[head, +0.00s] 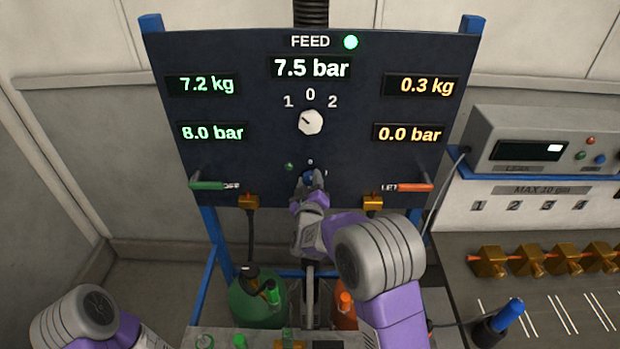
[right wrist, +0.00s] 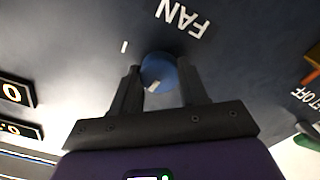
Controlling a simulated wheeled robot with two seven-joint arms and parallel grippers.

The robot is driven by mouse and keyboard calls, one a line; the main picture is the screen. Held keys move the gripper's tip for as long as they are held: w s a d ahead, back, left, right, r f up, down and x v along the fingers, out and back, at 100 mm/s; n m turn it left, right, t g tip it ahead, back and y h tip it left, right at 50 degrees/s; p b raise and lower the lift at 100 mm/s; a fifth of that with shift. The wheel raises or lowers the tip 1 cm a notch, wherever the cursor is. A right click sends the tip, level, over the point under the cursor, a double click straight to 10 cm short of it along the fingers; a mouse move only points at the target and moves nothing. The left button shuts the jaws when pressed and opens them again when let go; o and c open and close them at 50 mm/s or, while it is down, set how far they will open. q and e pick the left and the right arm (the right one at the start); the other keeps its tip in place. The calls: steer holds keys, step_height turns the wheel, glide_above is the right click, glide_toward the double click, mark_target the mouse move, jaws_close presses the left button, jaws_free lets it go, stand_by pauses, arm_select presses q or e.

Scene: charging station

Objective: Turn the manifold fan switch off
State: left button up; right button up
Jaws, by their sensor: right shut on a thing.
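The manifold fan switch is a round blue knob (head: 308,175) low in the middle of the dark feed panel (head: 240,60). It shows larger in the right wrist view (right wrist: 159,70), with a white pointer mark on its face and the word FAN beside it. A small white mark (right wrist: 124,46) stands on the panel near the knob. My right gripper (head: 311,182) is shut on the knob, one finger on each side, as the right wrist view (right wrist: 159,82) shows. The fingers hide parts of the knob's sides. My left gripper is out of view.
A white selector dial (head: 311,122) sits above the fan knob. A green handle (head: 207,185) and an orange handle (head: 414,187) stick out at the panel's lower sides. A green cylinder (head: 255,303) stands below. A grey meter box (head: 545,140) and brass fittings (head: 487,262) are at right.

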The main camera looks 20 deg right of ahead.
steer(key=shift+n+p, duration=0.35)
steer(key=shift+n, duration=0.45)
steer(key=o, duration=1.1)
steer(key=shift+c, duration=0.2)
steer(key=v, duration=0.7)
steer(key=shift+s, duration=0.3)
steer(key=shift+a, duration=0.1)
